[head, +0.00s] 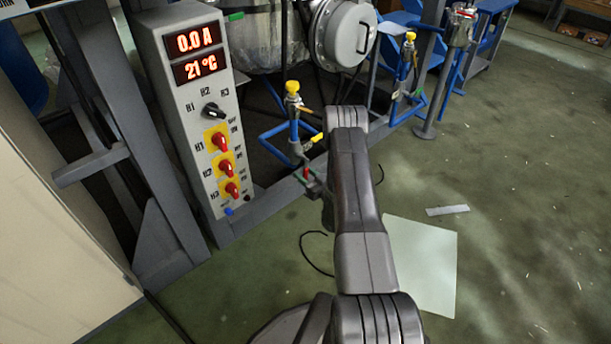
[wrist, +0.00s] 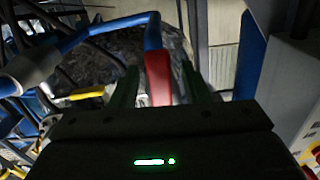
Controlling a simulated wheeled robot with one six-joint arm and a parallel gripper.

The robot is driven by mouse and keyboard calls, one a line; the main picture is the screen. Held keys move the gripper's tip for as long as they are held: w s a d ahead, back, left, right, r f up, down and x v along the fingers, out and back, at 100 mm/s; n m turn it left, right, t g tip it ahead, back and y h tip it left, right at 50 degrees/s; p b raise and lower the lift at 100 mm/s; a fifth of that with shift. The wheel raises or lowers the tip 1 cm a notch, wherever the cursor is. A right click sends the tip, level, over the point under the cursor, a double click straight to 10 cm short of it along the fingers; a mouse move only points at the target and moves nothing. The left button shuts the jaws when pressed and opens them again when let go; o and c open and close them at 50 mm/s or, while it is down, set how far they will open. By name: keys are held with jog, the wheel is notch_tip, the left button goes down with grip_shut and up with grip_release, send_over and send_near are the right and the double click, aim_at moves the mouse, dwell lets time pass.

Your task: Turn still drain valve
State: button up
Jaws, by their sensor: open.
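A valve lever with a red grip (wrist: 158,75) and a blue upper part (wrist: 152,32) fills the middle of the wrist view. My gripper (wrist: 162,88) is open, with one dark green finger on each side of the red grip. I cannot tell whether either finger touches it. In the head view the small red lever (head: 306,173) shows low on the blue pipework, left of my arm. My gripper (head: 311,178) is at it there, mostly hidden by my own wrist.
A control panel (head: 185,110) with red switches stands to the left. Blue pipework with a yellow-capped valve (head: 292,88) rises above the lever, with a yellow handle (head: 318,137) close by. A grey frame beam (head: 265,204) runs below. Open floor lies to the right.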

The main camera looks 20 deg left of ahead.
jog(key=shift+c, duration=0.2)
grip_shut()
jog(key=shift+s, duration=0.1)
jog(key=s+a+r+m+b, duration=0.1)
jog(key=s+r+m, duration=0.4)
jog(key=m, duration=1.2)
jog(key=shift+s+a+r+b, duration=0.15)
jog(key=shift+a+r+b, duration=0.15)
jog(key=shift+a+r, duration=0.45)
jog(key=shift+d+r, duration=0.1)
